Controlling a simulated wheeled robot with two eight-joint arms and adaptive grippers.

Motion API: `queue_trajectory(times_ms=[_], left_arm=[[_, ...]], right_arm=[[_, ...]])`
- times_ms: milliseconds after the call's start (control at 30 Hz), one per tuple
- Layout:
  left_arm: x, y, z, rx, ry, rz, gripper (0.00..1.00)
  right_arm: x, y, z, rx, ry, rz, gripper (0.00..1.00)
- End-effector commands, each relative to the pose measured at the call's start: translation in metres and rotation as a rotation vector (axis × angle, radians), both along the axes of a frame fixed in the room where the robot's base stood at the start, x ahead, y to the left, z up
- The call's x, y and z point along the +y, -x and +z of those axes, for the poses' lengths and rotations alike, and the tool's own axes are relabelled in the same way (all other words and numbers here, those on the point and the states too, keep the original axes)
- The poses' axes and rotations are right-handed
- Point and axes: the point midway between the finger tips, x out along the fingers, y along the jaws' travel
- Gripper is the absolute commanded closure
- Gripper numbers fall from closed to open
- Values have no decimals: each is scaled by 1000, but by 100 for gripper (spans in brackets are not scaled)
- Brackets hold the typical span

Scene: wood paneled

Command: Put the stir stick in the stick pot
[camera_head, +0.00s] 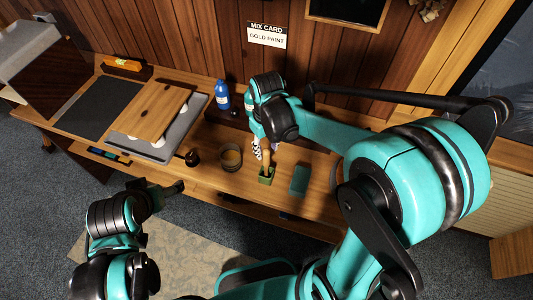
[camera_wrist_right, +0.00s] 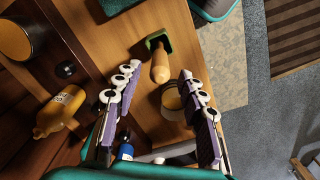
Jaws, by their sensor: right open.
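A thick light-wood stick with a rounded end (camera_wrist_right: 160,66) stands up from a small square green holder (camera_wrist_right: 157,40). In the head view the stick (camera_head: 267,158) and green holder (camera_head: 265,177) are on the bench, partly hidden by my right gripper (camera_head: 258,150). In the right wrist view, my right gripper (camera_wrist_right: 160,72) is open, with the stick's end showing between its fingertips and a gap on both sides. A round tan cup (camera_head: 231,158) stands left of the holder; I cannot tell which vessel is the stick pot. My left gripper (camera_head: 172,187) hangs before the bench; its jaw is unclear.
A blue bottle (camera_head: 222,95) stands behind the cup, and a small dark pot (camera_head: 193,158) is left of it. A green pad (camera_head: 299,180) lies right of the holder. A wooden board (camera_head: 152,108) rests on a grey tray at left. A yellow bottle (camera_wrist_right: 60,110) is near the wall.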

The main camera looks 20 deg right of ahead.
Motion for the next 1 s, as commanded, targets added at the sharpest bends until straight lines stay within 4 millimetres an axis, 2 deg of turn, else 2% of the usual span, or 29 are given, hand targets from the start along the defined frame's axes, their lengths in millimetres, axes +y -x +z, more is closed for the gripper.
queue_trajectory(times_ms=[33,200,433,567,700,900,1000], left_arm=[[0,0,4,0,0,0,14],[0,0,9,0,0,0,14],[0,0,10,0,0,0,14],[0,0,10,0,0,0,14],[0,0,10,0,0,0,14],[0,0,10,0,0,0,14],[0,0,10,0,0,0,14]], right_arm=[[0,0,13,0,0,0,59],[0,0,41,0,0,0,59],[-3,6,59,-29,-3,-16,59],[-13,26,73,-126,-15,-73,59],[-26,55,86,-286,-39,-162,59],[-40,87,89,-492,-79,-275,59],[-44,96,88,-558,-95,-310,59]])
